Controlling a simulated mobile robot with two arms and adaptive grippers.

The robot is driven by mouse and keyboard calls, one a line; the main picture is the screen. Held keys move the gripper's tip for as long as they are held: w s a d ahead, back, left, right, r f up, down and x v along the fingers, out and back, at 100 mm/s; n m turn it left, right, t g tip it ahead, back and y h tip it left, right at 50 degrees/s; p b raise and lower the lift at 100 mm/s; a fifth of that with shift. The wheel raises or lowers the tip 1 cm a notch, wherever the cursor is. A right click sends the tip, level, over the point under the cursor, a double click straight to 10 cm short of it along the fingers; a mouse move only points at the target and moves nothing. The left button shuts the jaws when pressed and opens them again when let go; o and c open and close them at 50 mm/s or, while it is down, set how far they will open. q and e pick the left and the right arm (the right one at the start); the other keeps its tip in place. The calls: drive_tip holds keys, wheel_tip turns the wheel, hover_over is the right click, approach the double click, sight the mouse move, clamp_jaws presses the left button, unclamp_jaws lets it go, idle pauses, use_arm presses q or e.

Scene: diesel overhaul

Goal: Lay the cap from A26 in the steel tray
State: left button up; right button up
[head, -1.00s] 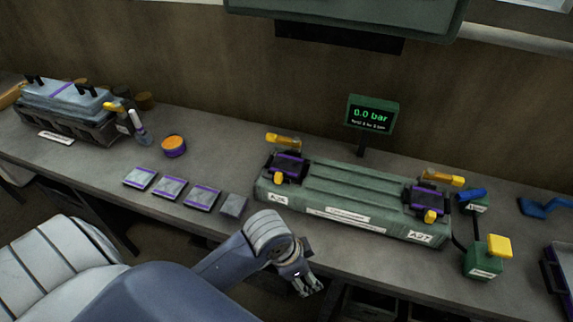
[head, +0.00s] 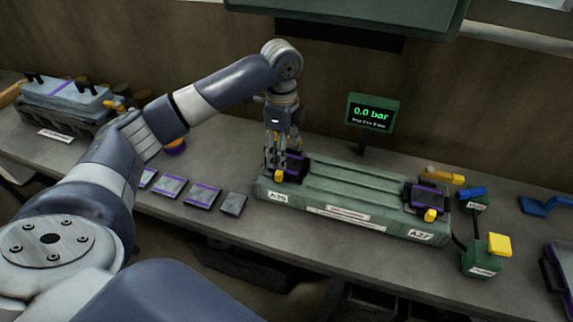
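The black and purple cap (head: 294,166) sits at the left end of the green test bench (head: 345,186), above the label that reads like A26. A yellow knob (head: 279,176) is at its front. My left gripper (head: 276,168) points down at the left side of this cap and hides part of it. I cannot tell whether its fingers touch the cap or how far apart they are. A tray with a dark handle (head: 551,272) is cut off at the right edge; I cannot tell whether it is the steel tray. My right gripper is not in view.
A similar cap (head: 428,197) sits at the A27 end. A display (head: 372,113) reading 0.0 bar stands behind the bench. Several square pads (head: 202,196) lie at the left, partly under my arm.

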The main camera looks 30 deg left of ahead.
sight(294, 163)
use_arm(q)
drive_tip(key=f, duration=0.2)
drive_tip(key=a+f+p, duration=0.1)
drive_tip(key=f, duration=0.1)
drive_tip(key=shift+w+a, duration=0.15)
wheel_tip(294, 163, down, 4)
drive_tip(key=shift+f+p, duration=0.1)
drive_tip(key=shift+p, duration=0.7)
drive_tip(key=shift+f, duration=0.55)
drive_tip(key=shift+r, duration=0.1)
drive_tip(key=c, duration=1.4)
drive_tip(key=shift+w, duration=0.1)
drive_tip(key=shift+c, duration=0.2)
